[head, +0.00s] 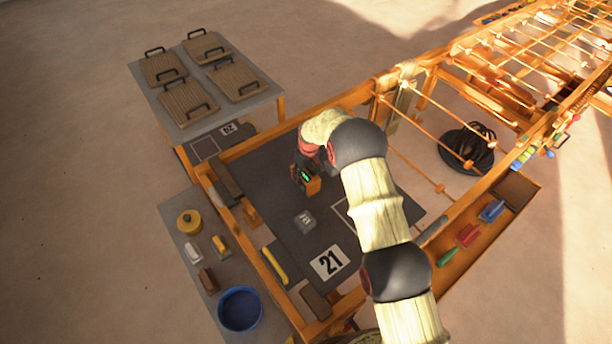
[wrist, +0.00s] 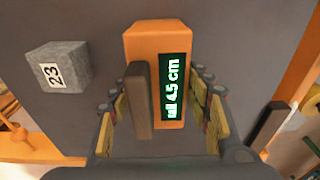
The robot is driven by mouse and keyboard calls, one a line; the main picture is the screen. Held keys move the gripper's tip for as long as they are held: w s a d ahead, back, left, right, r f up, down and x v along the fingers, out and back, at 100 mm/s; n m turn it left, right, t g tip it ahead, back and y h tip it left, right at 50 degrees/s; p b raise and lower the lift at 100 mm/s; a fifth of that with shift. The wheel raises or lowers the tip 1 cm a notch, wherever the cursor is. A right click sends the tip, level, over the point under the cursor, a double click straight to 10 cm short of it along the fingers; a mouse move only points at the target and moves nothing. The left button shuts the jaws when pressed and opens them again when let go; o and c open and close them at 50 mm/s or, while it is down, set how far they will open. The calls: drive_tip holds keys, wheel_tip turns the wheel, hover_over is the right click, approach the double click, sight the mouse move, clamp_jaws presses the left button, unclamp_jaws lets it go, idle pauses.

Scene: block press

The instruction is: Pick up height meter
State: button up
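The height meter (head: 311,185) is an orange block with a dark jaw and a green display, standing on the dark work mat. In the wrist view the height meter (wrist: 158,45) is in the middle, its display reading 4.5 cm. My gripper (wrist: 163,80) has its yellow-padded fingers on either side of the meter, spread apart. Small gaps seem to show beside the meter, but contact at the fingertips is hard to judge. In the head view my wrist partly hides the gripper.
A grey block marked 23 (wrist: 65,68) lies close to the left; the head view also shows this grey block (head: 305,221). A card marked 21 (head: 331,262) lies nearer. Wooden rails (head: 285,128) edge the mat. A side shelf (head: 205,312) holds a blue bowl (head: 240,309).

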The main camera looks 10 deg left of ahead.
sight(305, 172)
drive_tip(key=c, duration=1.2)
drive_tip(key=shift+o, duration=0.2)
drive_tip(key=shift+w+r, duration=0.1)
drive_tip(key=shift+r, duration=0.35)
wheel_tip(305, 172, up, 2)
drive_tip(key=shift+r, duration=0.1)
drive_tip(key=s+r, duration=0.1)
drive_tip(key=r, duration=0.1)
drive_tip(key=s+d+r+p, duration=0.1)
drive_tip(key=s+r, duration=0.1)
drive_tip(key=s+d+r, duration=0.1)
drive_tip(key=r, duration=0.1)
drive_tip(key=shift+s+d+r+p, duration=0.1)
drive_tip(key=shift+s+r+p, duration=0.1)
drive_tip(key=shift+s+p, duration=0.15)
drive_tip(key=s+d+r, duration=0.3)
drive_tip(key=s+d, duration=0.1)
drive_tip(key=s, duration=0.4)
drive_tip(key=shift+r+p, duration=0.3)
drive_tip(key=shift+p, duration=0.1)
drive_tip(key=shift+a, duration=0.1)
